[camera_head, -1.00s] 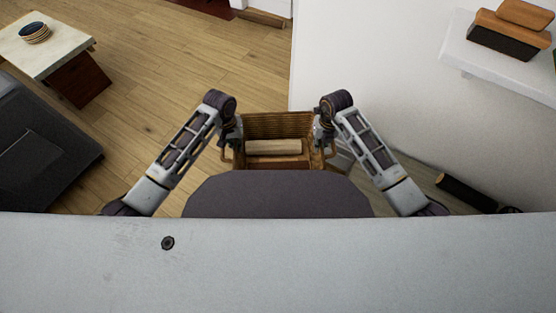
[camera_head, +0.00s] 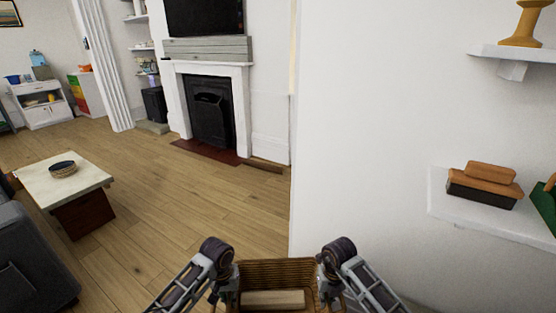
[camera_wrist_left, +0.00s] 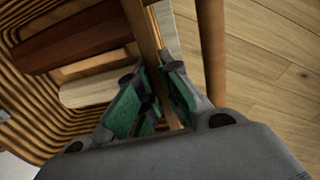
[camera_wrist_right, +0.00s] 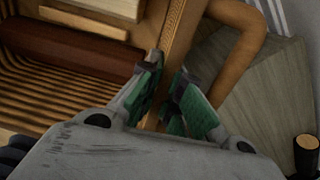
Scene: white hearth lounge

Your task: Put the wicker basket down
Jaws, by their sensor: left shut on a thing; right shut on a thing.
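The wicker basket (camera_head: 279,268) is at the bottom centre of the head view, held between my two grippers, with a pale block (camera_head: 272,299) inside. In the left wrist view, my left gripper (camera_wrist_left: 158,95) is shut on the basket's side, its green pads around the rim. That view also shows a dark red-brown block (camera_wrist_left: 75,38) and the pale block inside. In the right wrist view, my right gripper (camera_wrist_right: 170,95) is shut on the basket's opposite side, next to a curved handle (camera_wrist_right: 245,45). The basket's underside is hidden.
A fireplace (camera_head: 210,110) is ahead. A white wall with shelves (camera_head: 480,222) is close on the right. Wooden floor (camera_head: 190,205) lies open at centre-left.

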